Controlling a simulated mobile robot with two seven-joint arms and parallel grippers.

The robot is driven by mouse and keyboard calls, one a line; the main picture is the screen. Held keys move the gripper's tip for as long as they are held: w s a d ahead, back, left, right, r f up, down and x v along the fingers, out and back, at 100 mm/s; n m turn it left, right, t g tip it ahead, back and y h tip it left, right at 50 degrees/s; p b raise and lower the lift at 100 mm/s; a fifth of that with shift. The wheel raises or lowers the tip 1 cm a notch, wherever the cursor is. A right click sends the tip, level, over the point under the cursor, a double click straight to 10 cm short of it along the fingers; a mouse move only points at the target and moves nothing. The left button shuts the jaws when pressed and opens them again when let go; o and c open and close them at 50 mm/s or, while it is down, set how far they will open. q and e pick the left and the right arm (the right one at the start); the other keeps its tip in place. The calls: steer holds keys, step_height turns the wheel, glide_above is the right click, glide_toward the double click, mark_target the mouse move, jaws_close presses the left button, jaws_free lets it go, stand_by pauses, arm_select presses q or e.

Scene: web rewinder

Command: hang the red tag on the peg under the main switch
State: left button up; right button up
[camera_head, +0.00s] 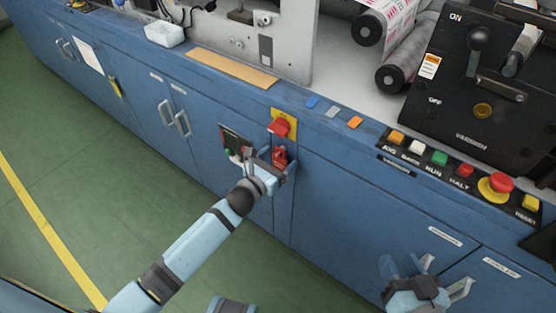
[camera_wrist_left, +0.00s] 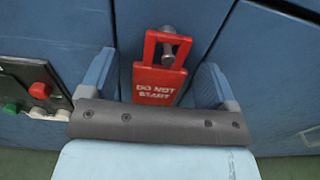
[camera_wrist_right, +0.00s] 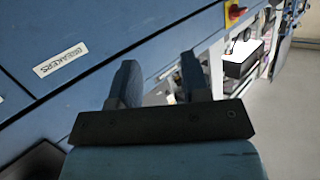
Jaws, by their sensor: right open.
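The red tag (camera_wrist_left: 158,88), lettered DO NOT START, hangs from the metal peg (camera_wrist_left: 168,55), which shows through the opening in its top. In the head view the tag (camera_head: 279,156) is on the blue cabinet front, just below the red main switch (camera_head: 279,127) on its yellow plate. My left gripper (camera_head: 269,168) is in front of the tag. In the left wrist view its two fingers (camera_wrist_left: 155,80) stand wide apart, one on each side of the tag, with gaps between. My right gripper (camera_head: 426,275) is open and empty in front of the cabinet at the lower right.
A small panel with green and red buttons (camera_head: 234,146) is left of the tag. The control strip with coloured buttons (camera_head: 438,159) and a red emergency button (camera_head: 501,182) runs along the top right edge. Door handles (camera_head: 174,119) stick out further left. The green floor is clear.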

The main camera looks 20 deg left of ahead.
arm_select(q)
steer(key=shift+s+a, duration=0.1)
steer(key=shift+s, duration=0.2)
steer(key=p+v, duration=0.2)
steer(key=v, duration=1)
steer(key=s+r+m+g+y+p, duration=0.1)
steer(key=s+r+m+p, duration=0.4)
steer(key=m+p, duration=0.5)
steer(key=s+r+m+g+y+p, duration=0.1)
steer(key=s+r+m+g+p, duration=0.2)
steer(key=r+m+p, duration=0.6)
steer(key=s+r+m+g+y+p, duration=0.1)
steer(key=s+r+m+g+p, duration=0.1)
steer(key=s+r+m+p, duration=0.4)
steer(key=r+m+p, duration=0.1)
steer(key=m+p, duration=0.4)
steer(key=m, duration=0.5)
steer(key=shift+s+d, duration=0.25)
steer(key=shift+s, duration=0.1)
arm_select(e)
steer(key=s+d+r+g+h, duration=0.1)
steer(key=d+r, duration=0.1)
steer(key=r, duration=0.5)
steer(key=s+d+r+g+h, duration=0.1)
steer(key=s+d+r+g, duration=0.1)
steer(key=r, duration=0.4)
steer(key=shift+s+d+r, duration=0.15)
steer(key=shift+d+r, duration=0.2)
steer(key=shift+r, duration=0.05)
